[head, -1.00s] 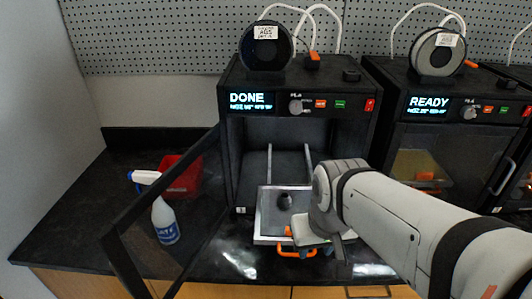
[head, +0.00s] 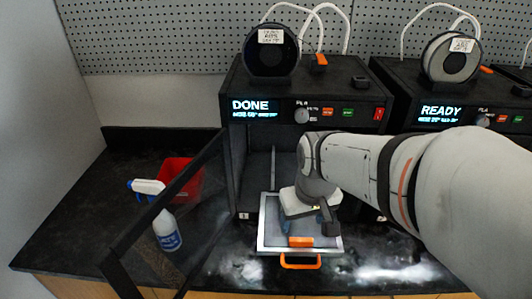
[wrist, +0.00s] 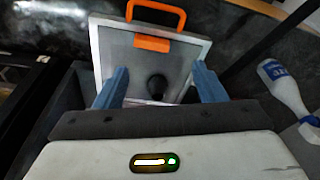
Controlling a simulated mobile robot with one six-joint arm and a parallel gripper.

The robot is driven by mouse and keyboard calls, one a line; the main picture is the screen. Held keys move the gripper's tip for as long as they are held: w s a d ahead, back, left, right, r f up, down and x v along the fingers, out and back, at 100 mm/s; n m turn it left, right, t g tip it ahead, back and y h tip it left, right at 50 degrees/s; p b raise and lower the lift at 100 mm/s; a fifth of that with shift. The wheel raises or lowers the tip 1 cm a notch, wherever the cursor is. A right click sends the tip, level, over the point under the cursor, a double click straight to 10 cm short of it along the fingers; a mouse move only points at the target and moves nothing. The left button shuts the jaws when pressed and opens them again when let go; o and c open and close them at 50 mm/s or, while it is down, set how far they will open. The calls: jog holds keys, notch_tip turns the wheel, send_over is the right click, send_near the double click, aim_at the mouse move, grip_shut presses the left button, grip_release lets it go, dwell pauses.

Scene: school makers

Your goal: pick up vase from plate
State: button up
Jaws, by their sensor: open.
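The vase (wrist: 157,86) is small and dark and stands on the plate, between my finger pads in the wrist view. In the head view my gripper hides it. The plate (wrist: 107,45) is a grey, light-rimmed square with an orange handle (wrist: 156,14). In the head view the plate (head: 267,237) lies at the front of the left printer's opening, handle toward the counter's front edge. My gripper (wrist: 160,70) is open, its two blue fingers spread either side of the vase with gaps. In the head view my gripper (head: 305,220) is over the plate.
The left printer (head: 240,150) reads DONE, and its door (head: 165,215) is swung open to the left. A spray bottle (head: 166,230) and a red bin (head: 180,178) stand left beyond the door. A second printer (head: 440,113) reads READY at right.

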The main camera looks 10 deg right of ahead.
jog(key=w+n+p, duration=0.1)
jog(key=w+p, duration=0.1)
jog(key=w, duration=0.2)
jog(key=w+n+p, duration=0.1)
jog(key=w, duration=0.3)
jog(key=w+f+n+g+p, duration=0.1)
jog(key=w+p, duration=0.1)
jog(key=w, duration=0.2)
jog(key=shift+w+d+f+p, duration=0.1)
jog(key=shift+w+d+p, duration=0.15)
jog(key=shift+p, duration=0.1)
jog(key=shift+w+f, duration=0.2)
jog(key=shift+f, duration=0.4)
jog(key=f, duration=0.2)
jog(key=f+p, duration=0.1)
jog(key=f, duration=0.4)
jog(key=shift+s+a+p, duration=0.15)
jog(key=shift+a+p, duration=0.15)
jog(key=shift+p, duration=0.05)
jog(key=c, duration=1)
